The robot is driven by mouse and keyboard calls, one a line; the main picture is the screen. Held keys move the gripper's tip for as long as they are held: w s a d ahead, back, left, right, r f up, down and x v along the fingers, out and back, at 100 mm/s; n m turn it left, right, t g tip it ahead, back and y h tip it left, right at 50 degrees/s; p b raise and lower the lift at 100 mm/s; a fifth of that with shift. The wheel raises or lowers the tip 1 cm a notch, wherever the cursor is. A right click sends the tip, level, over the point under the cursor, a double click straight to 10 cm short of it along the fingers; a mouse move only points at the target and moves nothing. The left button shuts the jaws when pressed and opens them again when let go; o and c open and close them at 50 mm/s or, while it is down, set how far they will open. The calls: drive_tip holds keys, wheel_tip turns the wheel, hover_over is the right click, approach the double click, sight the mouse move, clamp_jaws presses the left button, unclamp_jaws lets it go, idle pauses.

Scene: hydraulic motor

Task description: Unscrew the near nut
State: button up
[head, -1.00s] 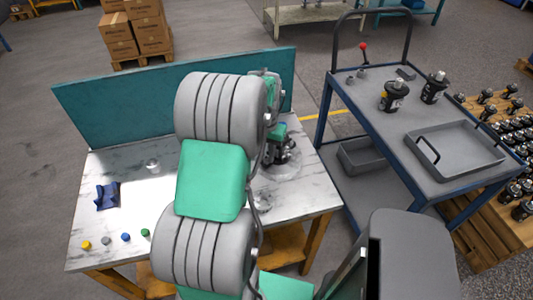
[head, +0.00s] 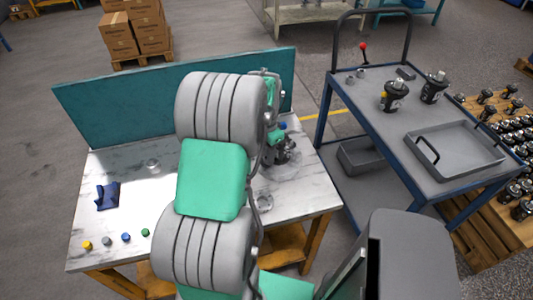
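My arm fills the middle of the head view and covers much of the marble-topped workbench (head: 292,193). Its green and grey wrist end reaches down behind the big arm links, over the bench's right part. A cluster of dark metal parts (head: 285,152) shows there, with a small blue spot above it. I cannot separate my gripper from the motor in this cluster. The near nut cannot be made out, and the fingertips are hidden or too small to tell whether they are open or shut.
Two clear round dishes (head: 152,165) (head: 264,203), a dark blue holder (head: 107,196) and several small coloured caps (head: 126,237) are on the bench. A teal panel (head: 120,100) stands along its back. A blue-framed cart (head: 385,140) with two black motors and a grey tray (head: 455,149) stands right.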

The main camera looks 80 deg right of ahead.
drive_tip(key=m, duration=0.3)
drive_tip(key=shift+c, duration=0.3)
clamp_jaws()
idle(0.3)
drive_tip(key=n, duration=0.5)
drive_tip(key=shift+r, duration=0.1)
